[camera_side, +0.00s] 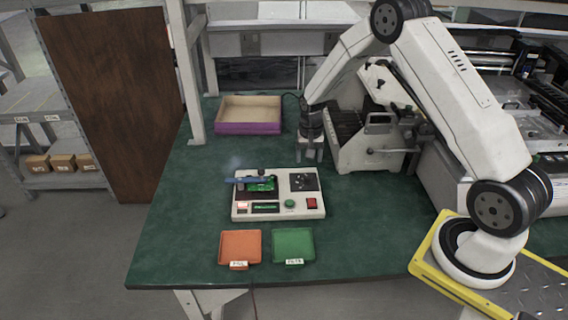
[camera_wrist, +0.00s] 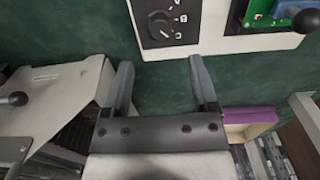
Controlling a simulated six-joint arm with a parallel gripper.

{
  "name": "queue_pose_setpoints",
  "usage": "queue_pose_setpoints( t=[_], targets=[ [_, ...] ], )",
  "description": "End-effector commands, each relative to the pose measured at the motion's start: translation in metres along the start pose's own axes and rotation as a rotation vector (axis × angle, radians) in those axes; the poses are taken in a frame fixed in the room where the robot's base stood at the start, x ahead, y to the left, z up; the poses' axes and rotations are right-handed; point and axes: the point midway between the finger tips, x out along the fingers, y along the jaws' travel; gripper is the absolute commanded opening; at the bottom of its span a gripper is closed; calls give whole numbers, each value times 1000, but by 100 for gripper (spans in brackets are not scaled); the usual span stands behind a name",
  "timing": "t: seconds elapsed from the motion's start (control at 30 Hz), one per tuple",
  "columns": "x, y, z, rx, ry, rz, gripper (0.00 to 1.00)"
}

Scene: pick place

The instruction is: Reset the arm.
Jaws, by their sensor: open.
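My gripper (camera_side: 310,153) points down above the green table, behind the right part of the white test device in the side view. In the wrist view my gripper (camera_wrist: 160,80) has its two fingers spread wide, with only green table between them. The white test device (camera_side: 240,212) carries a green circuit board (camera_side: 262,184), a blue part over the board, a black dial panel, a green button and a red switch. In the wrist view the device's white edge (camera_wrist: 215,30) lies just beyond the fingertips. My gripper holds nothing.
An orange tray (camera_side: 240,247) and a green tray (camera_side: 293,245) lie at the front of the table. A purple-walled box (camera_side: 248,129) stands at the back left. A white rack machine (camera_side: 365,150) stands close right of my gripper.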

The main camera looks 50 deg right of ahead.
Motion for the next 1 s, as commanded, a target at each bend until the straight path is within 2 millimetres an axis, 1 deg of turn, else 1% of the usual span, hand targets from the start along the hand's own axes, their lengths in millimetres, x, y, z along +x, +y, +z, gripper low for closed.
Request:
queue_pose_setpoints(
  t=[0.17, 0.27, 0.37, 0.47, 0.57, 0.73, 1.0],
  targets=[
    [-1, 0, 1, -3, 1, 0, 76],
    [-5, -2, 4, -15, 5, -2, 76],
    [-13, -4, 10, -43, 12, -6, 76],
    [-25, -8, 22, -87, 24, -12, 76],
    [-41, -10, 37, -145, 40, -20, 76],
    [-69, -14, 70, -262, 72, -35, 76],
    [-104, -9, 128, -451, 124, -57, 76]
  ],
)
